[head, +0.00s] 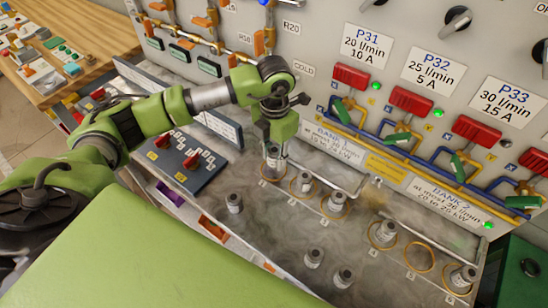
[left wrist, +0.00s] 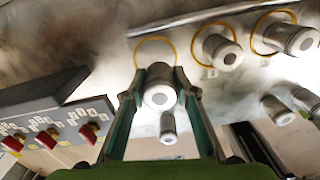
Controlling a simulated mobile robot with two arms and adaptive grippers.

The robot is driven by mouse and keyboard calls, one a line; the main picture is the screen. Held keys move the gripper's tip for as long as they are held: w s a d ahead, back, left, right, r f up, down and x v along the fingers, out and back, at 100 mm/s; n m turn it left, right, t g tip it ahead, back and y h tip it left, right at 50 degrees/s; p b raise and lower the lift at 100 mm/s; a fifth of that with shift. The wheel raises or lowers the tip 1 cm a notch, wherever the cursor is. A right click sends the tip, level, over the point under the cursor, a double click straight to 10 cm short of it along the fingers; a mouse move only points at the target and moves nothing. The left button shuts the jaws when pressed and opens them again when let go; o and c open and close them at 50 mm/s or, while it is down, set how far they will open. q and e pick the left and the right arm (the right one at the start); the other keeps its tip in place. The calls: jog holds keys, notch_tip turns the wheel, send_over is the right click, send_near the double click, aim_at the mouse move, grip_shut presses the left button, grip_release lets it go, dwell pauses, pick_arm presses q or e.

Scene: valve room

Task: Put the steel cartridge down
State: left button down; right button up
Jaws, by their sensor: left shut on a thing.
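My left gripper (head: 273,148) is shut on a steel cartridge (head: 272,161), upright at the first yellow ring of the bench. In the left wrist view the cartridge (left wrist: 160,92) sits between the two fingers, with the yellow ring (left wrist: 155,42) partly hidden behind it. I cannot tell whether its base touches the bench. Similar cartridges stand at the rings to the right, such as the second (head: 301,183) and third (head: 335,203). The fifth ring (head: 419,258) is empty. My right gripper is not in view.
Loose cartridges stand in front of the rings, one at left (head: 235,204) and two further right (head: 314,258). A metal rail (head: 330,178) runs behind the rings. A dark switch box (head: 187,160) is left of the gripper. Haze drifts over the bench.

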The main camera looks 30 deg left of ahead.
aim_at(274, 162)
pick_arm(q)
jog(key=shift+w+a+f, duration=0.2)
jog(key=shift+w+f, duration=0.15)
jog(key=shift+f, duration=0.1)
notch_tip(274, 162, down, 3)
jog(key=shift+a+p, duration=0.1)
jog(key=shift+p, duration=1)
jog(key=shift+w+f, duration=0.1)
jog(key=shift+f, duration=0.2)
jog(key=c, duration=1.6)
grip_release()
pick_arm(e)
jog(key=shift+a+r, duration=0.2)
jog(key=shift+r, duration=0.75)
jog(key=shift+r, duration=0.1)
